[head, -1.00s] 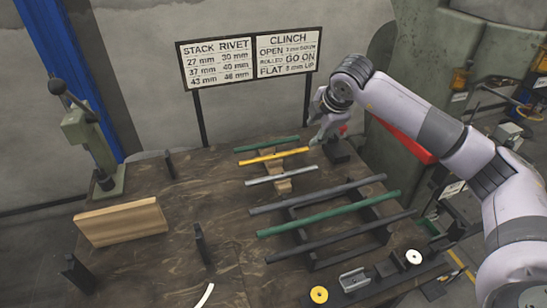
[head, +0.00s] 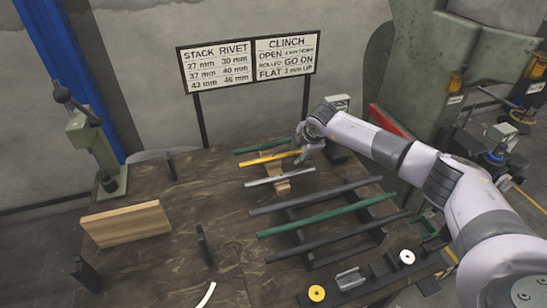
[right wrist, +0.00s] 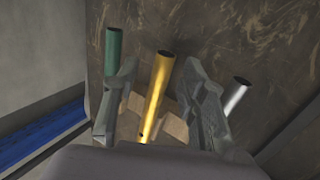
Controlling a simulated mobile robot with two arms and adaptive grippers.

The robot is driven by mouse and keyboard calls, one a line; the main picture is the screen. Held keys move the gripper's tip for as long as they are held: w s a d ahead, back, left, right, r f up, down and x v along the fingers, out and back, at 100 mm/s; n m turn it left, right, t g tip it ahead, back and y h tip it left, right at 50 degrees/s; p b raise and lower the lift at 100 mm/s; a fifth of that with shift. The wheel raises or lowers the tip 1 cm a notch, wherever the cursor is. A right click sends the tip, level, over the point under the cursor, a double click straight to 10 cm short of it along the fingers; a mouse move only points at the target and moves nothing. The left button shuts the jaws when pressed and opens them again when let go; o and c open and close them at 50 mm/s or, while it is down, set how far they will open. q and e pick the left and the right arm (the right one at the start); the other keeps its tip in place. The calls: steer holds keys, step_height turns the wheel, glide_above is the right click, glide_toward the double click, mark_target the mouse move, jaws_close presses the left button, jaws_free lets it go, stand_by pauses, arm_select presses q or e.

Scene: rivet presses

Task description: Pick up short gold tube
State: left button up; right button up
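The short gold tube (head: 268,158) lies on a wooden rest (head: 282,186) near the back of the table, between a short green tube (head: 252,148) and a short silver tube (head: 272,177). My right gripper (head: 303,157) is at the gold tube's right end. In the right wrist view the gripper (right wrist: 158,95) is open, with one finger on each side of the gold tube (right wrist: 157,92). A gap shows on both sides. The green tube (right wrist: 113,62) is outside the left finger and the silver tube (right wrist: 237,97) outside the right. My left gripper is not in view.
Long dark and green tubes (head: 315,221) lie on a black rack in front. A wooden block (head: 126,223) and black posts (head: 204,243) stand to the left. Signs (head: 248,62) stand behind. A green press (head: 95,150) is at the left edge.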

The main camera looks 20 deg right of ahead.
steer(key=shift+w+f, duration=0.3)
steer(key=shift+f, duration=0.3)
steer(key=shift+c, duration=0.3)
jaws_close()
steer(key=shift+r, duration=0.1)
